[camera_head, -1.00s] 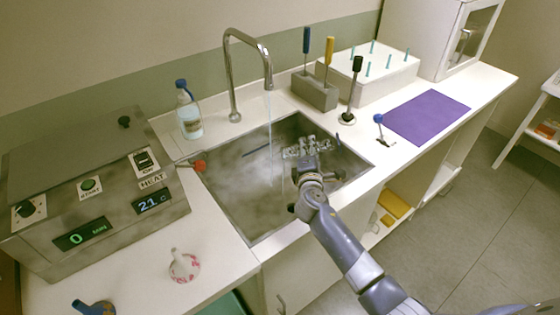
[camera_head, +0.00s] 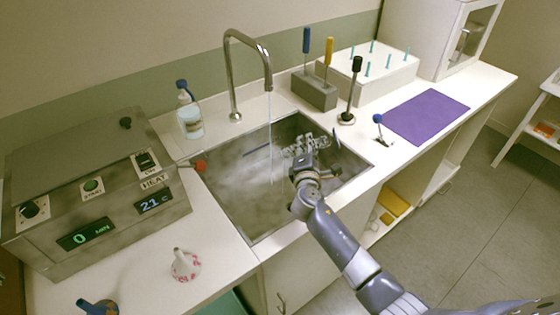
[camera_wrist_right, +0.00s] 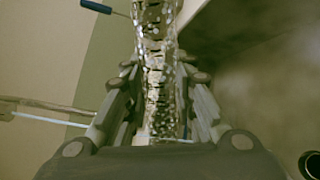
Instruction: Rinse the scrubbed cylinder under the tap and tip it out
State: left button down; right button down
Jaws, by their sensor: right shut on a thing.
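My right gripper (camera_head: 304,160) is over the right part of the sink (camera_head: 240,226). In the right wrist view its fingers (camera_wrist_right: 158,108) are shut on the clear cylinder (camera_wrist_right: 158,45), which is covered with bright drops and has dark graduation marks. In the head view the cylinder is small and mostly hidden by the gripper, so its exact tilt is hard to tell. The tap (camera_head: 232,75) runs a thin stream of water (camera_head: 270,118) into the sink, just left of the gripper. My left gripper is not in view.
A grey heater box (camera_head: 95,190) and a wash bottle (camera_head: 188,112) stand left of the sink. A grey block (camera_head: 314,91) holds blue- and yellow-handled tools behind it. A white peg block (camera_head: 385,75) and purple mat (camera_head: 428,116) lie right. A flowered funnel-like piece (camera_head: 186,265) is front left.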

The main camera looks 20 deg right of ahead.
dwell(0.3)
jog(key=shift+s+d+f+m+b, duration=0.1)
jog(key=shift+d+f+m+b, duration=0.15)
jog(key=shift+f+m+b, duration=0.6)
jog(key=shift+d+f+m+b, duration=0.1)
jog(key=shift+d+m+b, duration=0.1)
jog(key=shift+m+b, duration=0.25)
jog(key=shift+y, duration=0.3)
jog(key=shift+s+d+m+b, duration=0.1)
jog(key=shift+d+m+b, duration=0.15)
jog(key=shift+m, duration=0.35)
jog(key=shift+s+d+m+b, duration=0.1)
jog(key=shift+d+m+b, duration=0.1)
jog(key=shift+m, duration=0.4)
jog(key=shift+s+d+r+m+y, duration=0.1)
jog(key=shift+d+r+m+y, duration=0.1)
jog(key=shift+m, duration=0.4)
jog(key=shift+d+r+m+y, duration=0.1)
jog(key=shift+m+y, duration=0.1)
jog(key=shift+m, duration=0.4)
jog(key=shift+r, duration=0.1)
